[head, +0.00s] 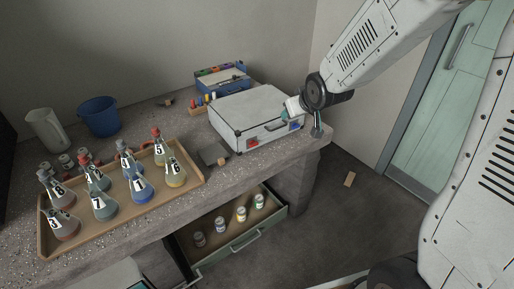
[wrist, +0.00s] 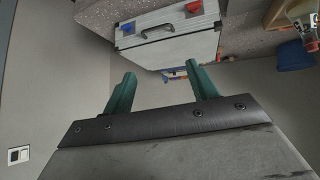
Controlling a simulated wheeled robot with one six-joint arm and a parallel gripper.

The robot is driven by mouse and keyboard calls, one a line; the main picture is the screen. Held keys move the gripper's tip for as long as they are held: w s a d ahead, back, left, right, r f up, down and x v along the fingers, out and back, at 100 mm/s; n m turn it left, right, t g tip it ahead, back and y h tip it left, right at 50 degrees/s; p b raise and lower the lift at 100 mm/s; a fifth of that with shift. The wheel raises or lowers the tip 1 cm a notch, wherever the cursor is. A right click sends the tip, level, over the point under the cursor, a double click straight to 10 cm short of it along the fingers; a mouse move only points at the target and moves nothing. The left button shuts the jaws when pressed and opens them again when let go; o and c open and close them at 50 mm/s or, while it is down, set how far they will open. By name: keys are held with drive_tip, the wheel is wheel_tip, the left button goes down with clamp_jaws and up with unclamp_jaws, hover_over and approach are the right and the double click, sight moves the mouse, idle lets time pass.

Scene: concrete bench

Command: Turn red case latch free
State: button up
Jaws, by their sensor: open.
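A white case (head: 252,112) with dark corners lies closed on the bench. On its front face are a red latch (head: 252,141), a blue latch (head: 294,126) and a dark handle between them. The wrist view shows the case (wrist: 168,46) from the other way round, with the red latch (wrist: 193,7) at right, the blue latch (wrist: 128,27) at left and the handle (wrist: 157,31) between. My gripper (head: 287,112) is at the case's right end, nearer the blue latch. In the wrist view its green fingers (wrist: 162,84) are apart with nothing between them. The latches' exact turn is too small to tell.
A wooden tray (head: 191,170) with several numbered flasks stands at left. A blue bucket (head: 99,117) and a pale jug (head: 46,130) stand behind it. A blue organizer box (head: 222,80) is behind the case. An open drawer (head: 243,236) with small jars juts out below the bench.

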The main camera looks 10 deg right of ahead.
drive_tip(key=w+a+f+n+t+y, duration=0.1)
drive_tip(key=w+a+f+t, duration=0.15)
drive_tip(key=w+f, duration=0.5)
drive_tip(key=t+y, duration=0.5)
drive_tip(key=t, duration=0.1)
approach(255, 145)
drive_tip(key=shift+n, duration=0.4)
drive_tip(key=x, duration=0.8)
drive_tip(key=shift+w+a+r, duration=0.15)
drive_tip(key=c, duration=1)
